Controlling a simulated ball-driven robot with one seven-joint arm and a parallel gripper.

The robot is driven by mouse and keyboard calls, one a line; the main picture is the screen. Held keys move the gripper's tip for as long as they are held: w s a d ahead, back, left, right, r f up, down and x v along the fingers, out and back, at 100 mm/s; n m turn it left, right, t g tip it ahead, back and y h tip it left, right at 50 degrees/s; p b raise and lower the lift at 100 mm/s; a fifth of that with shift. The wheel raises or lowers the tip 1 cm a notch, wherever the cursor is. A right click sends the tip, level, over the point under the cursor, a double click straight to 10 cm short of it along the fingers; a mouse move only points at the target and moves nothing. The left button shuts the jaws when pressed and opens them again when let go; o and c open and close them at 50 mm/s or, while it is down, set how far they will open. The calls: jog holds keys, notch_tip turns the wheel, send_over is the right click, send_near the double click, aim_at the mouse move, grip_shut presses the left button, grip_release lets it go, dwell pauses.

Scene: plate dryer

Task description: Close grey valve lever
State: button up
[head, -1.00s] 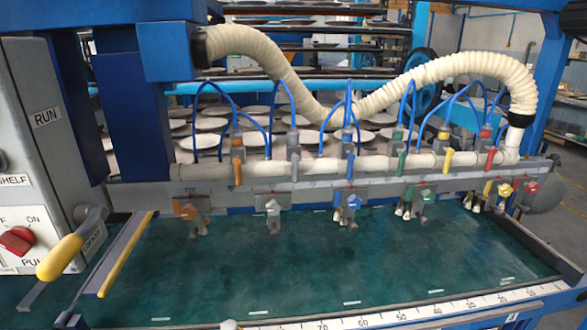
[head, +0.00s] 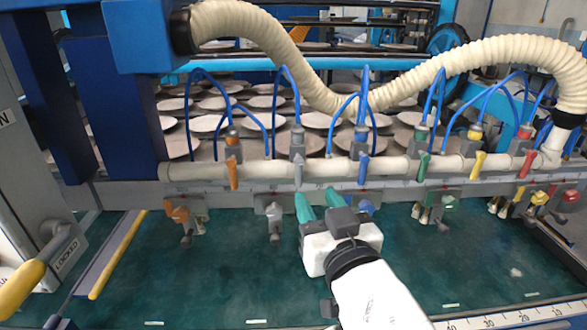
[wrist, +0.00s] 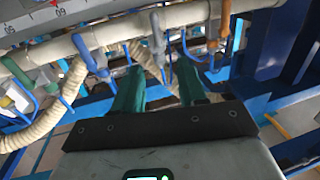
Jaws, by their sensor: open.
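The grey valve lever (head: 298,173) hangs down across the cream pipe, below its grey fitting, between the orange and blue levers. In the wrist view a grey-blue lever (wrist: 157,36), which looks like the same one, lies beyond the fingertips. My gripper (head: 318,196) has two green fingers, spread apart with nothing between them. In the head view its left fingertip is just below the lever's lower end; I see no contact. The wrist view shows the gap between the fingers (wrist: 158,75) roughly in line with that lever.
The orange lever (head: 233,172) is to the left; blue (head: 364,168), green (head: 423,165), yellow (head: 477,165) and red (head: 527,162) levers are to the right. Small coloured valves (head: 274,215) hang below the rail. A yellow-handled lever (head: 22,288) stands at far left.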

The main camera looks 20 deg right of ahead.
aim_at(300, 170)
jog(key=w, duration=0.3)
jog(key=w+d+p, duration=0.1)
jog(key=w, duration=0.5)
jog(key=shift+w+d+f, duration=0.1)
jog(key=shift+w+d, duration=0.1)
jog(key=shift+w, duration=0.2)
jog(key=shift+c, duration=0.2)
grip_shut()
